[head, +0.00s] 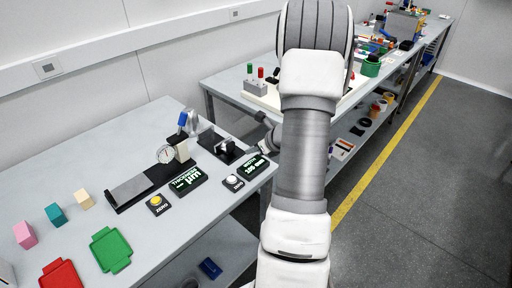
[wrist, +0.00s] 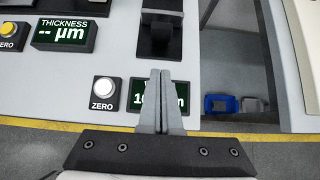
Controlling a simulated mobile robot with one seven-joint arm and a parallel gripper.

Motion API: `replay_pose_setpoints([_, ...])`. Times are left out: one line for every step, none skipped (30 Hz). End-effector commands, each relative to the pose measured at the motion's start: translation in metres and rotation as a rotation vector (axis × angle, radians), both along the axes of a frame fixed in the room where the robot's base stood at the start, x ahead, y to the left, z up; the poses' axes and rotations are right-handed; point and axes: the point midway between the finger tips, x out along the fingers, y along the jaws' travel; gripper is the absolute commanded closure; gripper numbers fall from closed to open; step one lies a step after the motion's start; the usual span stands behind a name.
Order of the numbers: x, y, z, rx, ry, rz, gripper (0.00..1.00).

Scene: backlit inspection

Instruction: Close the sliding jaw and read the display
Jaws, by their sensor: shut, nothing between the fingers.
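The sliding-jaw fixture, a black block on a dark base (head: 226,150), stands near the right end of the near bench. Its lower part shows at the top of the wrist view (wrist: 155,42). Whether its jaw is open or closed I cannot tell. The width display (head: 254,166), black with green-white text, sits in front of it. In the wrist view the display (wrist: 140,92) is partly covered by my fingers; digits starting "10" show, the rest is hidden. My gripper (wrist: 160,73) is shut and empty, over the display. In the head view my arm hides most of it.
A white zero button (wrist: 104,89) is left of the width display. Further left are the thickness display (head: 187,180), a yellow zero button (head: 157,204) and a dial gauge (head: 166,154). A gap separates this bench from the second bench (head: 228,87).

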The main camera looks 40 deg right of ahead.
Motion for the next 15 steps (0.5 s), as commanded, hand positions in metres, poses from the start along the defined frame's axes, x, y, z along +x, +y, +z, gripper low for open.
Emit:
replay_pose_setpoints([0.008,0.001,-0.010,0.001,0.001,0.003,1.00])
replay_pose_setpoints([0.013,0.002,-0.014,0.001,0.002,0.003,1.00])
replay_pose_setpoints([0.019,0.002,-0.020,0.001,0.001,0.004,1.00])
replay_pose_setpoints([0.023,0.003,-0.024,0.003,0.001,0.003,1.00])
replay_pose_setpoints([0.027,0.003,-0.028,0.001,0.001,0.004,1.00])
replay_pose_setpoints([0.032,0.003,-0.033,0.001,0.002,0.004,1.00])
replay_pose_setpoints([0.037,0.004,-0.032,-0.001,0.000,0.004,1.00])
replay_pose_setpoints([0.043,0.004,-0.029,-0.002,-0.001,0.005,1.00])
replay_pose_setpoints([0.049,0.005,-0.029,-0.001,-0.001,0.004,1.00])
replay_pose_setpoints([0.053,0.005,-0.029,-0.001,-0.001,0.004,1.00])
replay_pose_setpoints([0.056,0.005,-0.029,-0.001,0.000,0.004,1.00])
replay_pose_setpoints([0.060,0.005,-0.029,-0.002,0.000,0.004,1.00])
replay_pose_setpoints([0.063,0.005,-0.030,-0.003,0.000,0.003,1.00])
replay_pose_setpoints([0.065,0.005,-0.030,-0.003,0.000,0.003,1.00])
replay_pose_setpoints([0.067,0.005,-0.030,-0.001,0.000,0.003,1.00])
